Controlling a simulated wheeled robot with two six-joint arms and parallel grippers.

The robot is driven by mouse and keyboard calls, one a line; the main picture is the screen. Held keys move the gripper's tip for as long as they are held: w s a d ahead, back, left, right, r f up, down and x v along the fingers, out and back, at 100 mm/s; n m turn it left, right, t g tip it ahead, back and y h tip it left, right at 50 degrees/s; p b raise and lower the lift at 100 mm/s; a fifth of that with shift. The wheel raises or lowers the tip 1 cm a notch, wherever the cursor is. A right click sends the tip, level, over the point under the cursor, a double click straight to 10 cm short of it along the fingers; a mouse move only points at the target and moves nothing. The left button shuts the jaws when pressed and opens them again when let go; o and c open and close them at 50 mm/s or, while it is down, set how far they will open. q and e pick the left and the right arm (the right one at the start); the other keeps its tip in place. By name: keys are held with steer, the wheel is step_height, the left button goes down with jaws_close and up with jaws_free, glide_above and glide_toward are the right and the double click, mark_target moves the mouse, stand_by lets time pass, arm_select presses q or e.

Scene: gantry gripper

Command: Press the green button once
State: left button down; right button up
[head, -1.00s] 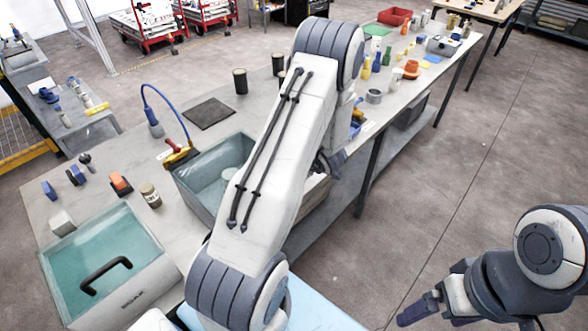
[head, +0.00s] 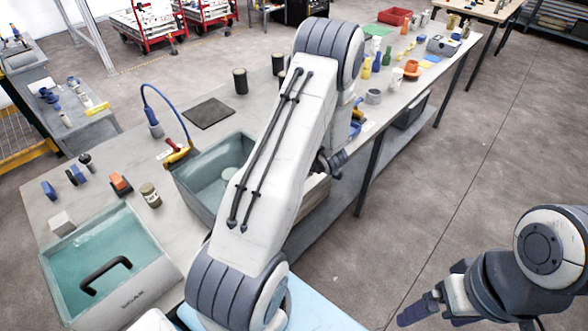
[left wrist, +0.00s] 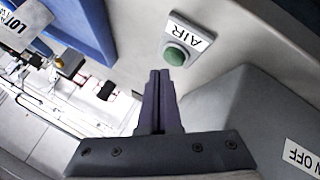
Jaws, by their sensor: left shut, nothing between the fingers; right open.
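The green button (left wrist: 176,54) is a round cap on a light plate marked AIR (left wrist: 189,39) in the left wrist view. My left gripper (left wrist: 160,74) is shut and empty, with its dark fingertips just below the button in the picture. A small gap seems to show between tips and button; I cannot tell their distance in depth. In the head view my left arm hides its own gripper, and I cannot make out the button there. My right gripper (head: 420,309) is open and empty over the floor at the lower right.
A grey panel with an OFF label (left wrist: 301,156) is at right in the left wrist view, and a blue part (left wrist: 85,25) is at upper left. The long workbench (head: 115,225) carries bins, bottles and tools.

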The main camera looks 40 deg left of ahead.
arm_select(q)
steer(key=shift+f, duration=0.4)
steer(key=shift+f+b, duration=0.5)
steer(key=shift+b, duration=0.2)
stand_by(0.3)
steer(key=shift+r, duration=0.1)
stand_by(0.3)
steer(key=shift+r+p, duration=0.8)
steer(key=shift+r, duration=0.05)
step_height(320, 180, up, 5)
steer(key=p, duration=0.4)
stand_by(0.6)
